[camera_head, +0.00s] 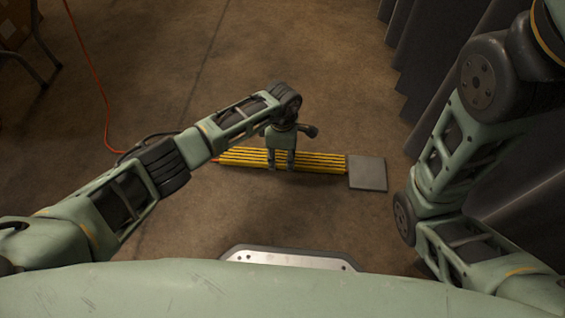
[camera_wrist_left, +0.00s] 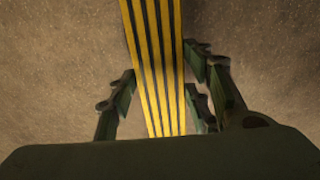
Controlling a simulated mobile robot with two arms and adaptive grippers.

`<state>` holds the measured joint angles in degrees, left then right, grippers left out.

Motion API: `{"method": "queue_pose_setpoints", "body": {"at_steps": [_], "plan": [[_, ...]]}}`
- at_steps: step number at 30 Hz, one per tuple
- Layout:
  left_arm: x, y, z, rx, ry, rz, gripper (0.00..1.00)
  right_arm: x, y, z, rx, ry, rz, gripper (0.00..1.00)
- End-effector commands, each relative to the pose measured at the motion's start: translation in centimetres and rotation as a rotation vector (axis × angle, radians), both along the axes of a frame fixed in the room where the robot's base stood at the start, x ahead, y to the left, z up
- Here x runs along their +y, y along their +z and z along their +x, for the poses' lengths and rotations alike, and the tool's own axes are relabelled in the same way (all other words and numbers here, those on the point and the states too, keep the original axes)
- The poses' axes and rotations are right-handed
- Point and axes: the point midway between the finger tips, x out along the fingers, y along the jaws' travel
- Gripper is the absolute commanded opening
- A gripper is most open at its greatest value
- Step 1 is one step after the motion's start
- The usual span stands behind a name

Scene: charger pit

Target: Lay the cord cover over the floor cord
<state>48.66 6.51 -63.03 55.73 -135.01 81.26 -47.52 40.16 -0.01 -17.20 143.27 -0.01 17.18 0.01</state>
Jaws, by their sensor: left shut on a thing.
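The cord cover (camera_head: 320,161) is a long yellow-and-black striped strip, lying left to right at floor level in the head view. My left gripper (camera_head: 281,165) points down over its middle and is shut on it. In the left wrist view the striped cover (camera_wrist_left: 158,60) runs between the fingers of that gripper (camera_wrist_left: 160,100). The orange floor cord (camera_head: 96,85) comes down from the top left and bends right behind my left arm, towards the cover's left end. Whether the cord lies under the cover is hidden. My right gripper is not in view.
A flat grey square plate (camera_head: 367,173) lies at the cover's right end. Dark grey pleated panels (camera_head: 425,60) line the right side. A dark metal frame (camera_head: 40,60) and a brown box (camera_head: 14,22) stand at the top left. The brown floor beyond the cover is mostly clear.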

Motion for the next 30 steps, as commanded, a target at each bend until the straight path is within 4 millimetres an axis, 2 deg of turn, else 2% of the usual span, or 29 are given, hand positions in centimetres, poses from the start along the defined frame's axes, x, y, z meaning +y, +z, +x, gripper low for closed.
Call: {"method": "queue_pose_setpoints", "body": {"at_steps": [1,6,18,19,25,30], "plan": [[-0.1,-1.2,-0.1,0.002,0.0,-0.002,0.0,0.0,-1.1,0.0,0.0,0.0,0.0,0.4],[-0.1,-3.3,0.0,0.001,0.001,-0.001,0.0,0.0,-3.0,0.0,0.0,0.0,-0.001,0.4],[-0.1,-3.6,0.0,0.0,0.0,0.0,0.0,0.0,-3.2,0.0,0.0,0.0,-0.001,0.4],[0.0,-3.6,-0.1,0.002,0.0,0.001,0.47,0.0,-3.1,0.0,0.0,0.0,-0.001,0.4],[0.0,-3.6,-0.1,0.002,0.0,0.001,0.64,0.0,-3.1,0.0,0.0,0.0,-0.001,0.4],[0.0,-3.6,-0.1,0.002,0.0,0.001,0.64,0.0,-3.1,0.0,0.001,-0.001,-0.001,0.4]]}}
